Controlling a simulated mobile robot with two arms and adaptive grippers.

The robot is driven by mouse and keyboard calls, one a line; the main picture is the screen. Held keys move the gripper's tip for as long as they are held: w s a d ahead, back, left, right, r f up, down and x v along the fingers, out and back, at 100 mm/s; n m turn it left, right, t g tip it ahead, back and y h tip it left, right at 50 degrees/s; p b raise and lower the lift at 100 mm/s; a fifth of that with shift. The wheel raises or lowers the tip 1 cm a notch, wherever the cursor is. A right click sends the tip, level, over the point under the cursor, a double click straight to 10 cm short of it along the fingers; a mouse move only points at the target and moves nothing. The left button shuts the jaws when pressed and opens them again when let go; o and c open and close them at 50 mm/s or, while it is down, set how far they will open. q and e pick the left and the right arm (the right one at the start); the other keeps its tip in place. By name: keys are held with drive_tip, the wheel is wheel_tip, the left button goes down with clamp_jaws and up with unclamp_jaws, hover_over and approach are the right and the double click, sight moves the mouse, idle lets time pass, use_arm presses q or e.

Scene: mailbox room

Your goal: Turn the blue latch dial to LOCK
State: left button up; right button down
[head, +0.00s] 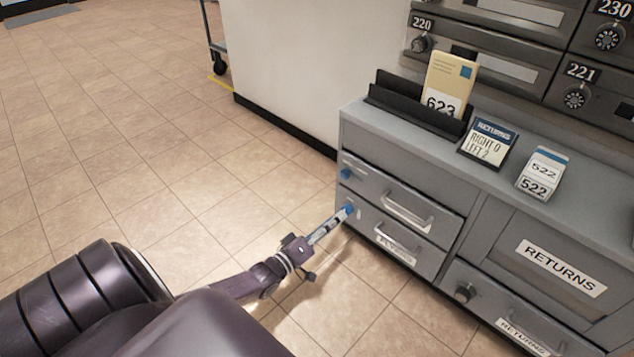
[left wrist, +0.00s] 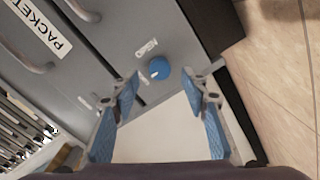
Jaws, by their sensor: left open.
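A blue dial (left wrist: 160,69) sits on the grey drawer front in the left wrist view, with a small white mark near its lower left edge. A small white label (left wrist: 146,47) is beside it; its lettering is too small to read. My left gripper (left wrist: 168,90) is open, its two blue-padded fingers apart on either side of the dial in the picture, with nothing held. Whether it touches the dial is unclear. In the head view the left gripper (head: 340,217) reaches the lower left drawer's outer edge. Another blue dial (head: 346,174) shows on the drawer above. My right gripper is out of view.
The grey cabinet (head: 455,180) has drawer handles (head: 407,212) close to the gripper and a RETURNS panel (head: 561,268) farther right. An envelope (head: 449,80) and cards (head: 488,143) stand on top. Open tiled floor (head: 130,150) lies to the left.

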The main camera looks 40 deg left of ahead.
use_arm(q)
drive_tip(key=s, duration=0.8)
drive_tip(key=shift+s+a, duration=0.2)
drive_tip(key=shift+a, duration=0.15)
drive_tip(key=shift+d, duration=0.1)
